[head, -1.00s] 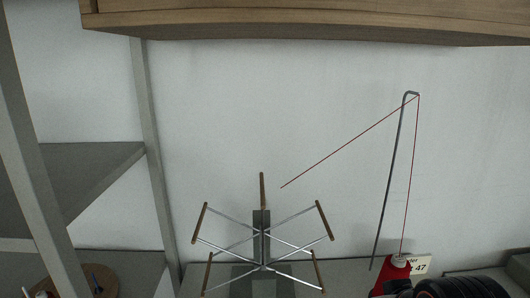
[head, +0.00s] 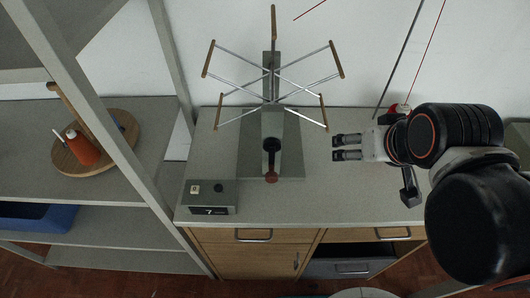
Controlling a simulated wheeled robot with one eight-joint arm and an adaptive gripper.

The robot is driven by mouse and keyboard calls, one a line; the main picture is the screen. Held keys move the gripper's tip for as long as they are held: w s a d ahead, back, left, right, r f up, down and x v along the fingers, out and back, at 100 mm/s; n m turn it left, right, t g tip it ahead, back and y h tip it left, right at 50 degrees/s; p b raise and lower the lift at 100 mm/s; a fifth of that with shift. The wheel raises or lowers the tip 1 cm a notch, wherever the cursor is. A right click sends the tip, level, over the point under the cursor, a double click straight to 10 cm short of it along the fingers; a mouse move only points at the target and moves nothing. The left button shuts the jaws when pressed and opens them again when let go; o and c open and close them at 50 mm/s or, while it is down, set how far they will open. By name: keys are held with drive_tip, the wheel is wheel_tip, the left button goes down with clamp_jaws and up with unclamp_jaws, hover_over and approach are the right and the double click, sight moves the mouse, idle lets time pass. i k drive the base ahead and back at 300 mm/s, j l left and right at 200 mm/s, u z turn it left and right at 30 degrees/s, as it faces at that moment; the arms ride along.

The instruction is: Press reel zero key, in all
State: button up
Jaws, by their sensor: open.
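A small grey counter box (head: 222,199) stands at the front left of the worktop, with a dark display that seems to read 7. On its top are a pale key (head: 195,189) and a dark round key (head: 218,187); I cannot read which is the zero key. A reel (head: 272,72) with metal spokes and wooden end bars stands behind, on a grey plate with a dark crank (head: 271,160). My gripper (head: 337,148) is open and empty, pointing left, to the right of the crank and well apart from the box.
The worktop (head: 320,190) is clear between my gripper and the box, apart from the reel's plate and crank. A shelf post (head: 175,60) rises left of the worktop. Below is a partly open drawer (head: 340,267).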

sight(194, 190)
drive_tip(key=u, duration=1.4)
